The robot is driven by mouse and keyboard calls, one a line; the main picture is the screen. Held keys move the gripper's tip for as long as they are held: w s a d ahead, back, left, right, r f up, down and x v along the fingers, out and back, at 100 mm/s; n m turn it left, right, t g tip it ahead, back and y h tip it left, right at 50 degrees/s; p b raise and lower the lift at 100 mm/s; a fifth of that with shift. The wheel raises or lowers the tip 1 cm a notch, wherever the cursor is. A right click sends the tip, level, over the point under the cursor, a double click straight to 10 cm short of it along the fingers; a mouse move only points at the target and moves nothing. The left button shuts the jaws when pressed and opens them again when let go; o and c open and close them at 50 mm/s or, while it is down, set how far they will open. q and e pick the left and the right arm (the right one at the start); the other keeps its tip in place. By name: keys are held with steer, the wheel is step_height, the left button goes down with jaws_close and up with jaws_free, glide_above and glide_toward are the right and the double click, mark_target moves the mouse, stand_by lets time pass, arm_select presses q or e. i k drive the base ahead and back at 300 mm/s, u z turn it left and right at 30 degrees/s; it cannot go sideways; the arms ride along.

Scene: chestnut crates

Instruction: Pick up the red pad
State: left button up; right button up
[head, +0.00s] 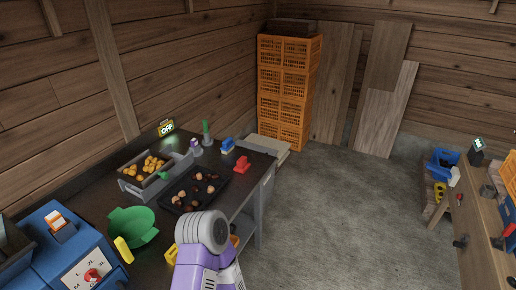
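The red pad (242,165) is a small red piece with a raised part. A purple and white arm link of mine with a grey round joint rises at the bottom middle, well in front of the pad. Neither gripper's fingers can be seen.
A black tray (222,190) of chestnuts and a grey bin (128,184) of yellow-orange pieces stand left of the pad. A green bowl (132,228) and blue machine (75,262) are at front left. Orange crates (283,90) are stacked behind.

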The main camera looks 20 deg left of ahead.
mark_target(242, 167)
steer(key=i, duration=3.2)
steer(key=u, duration=3.9)
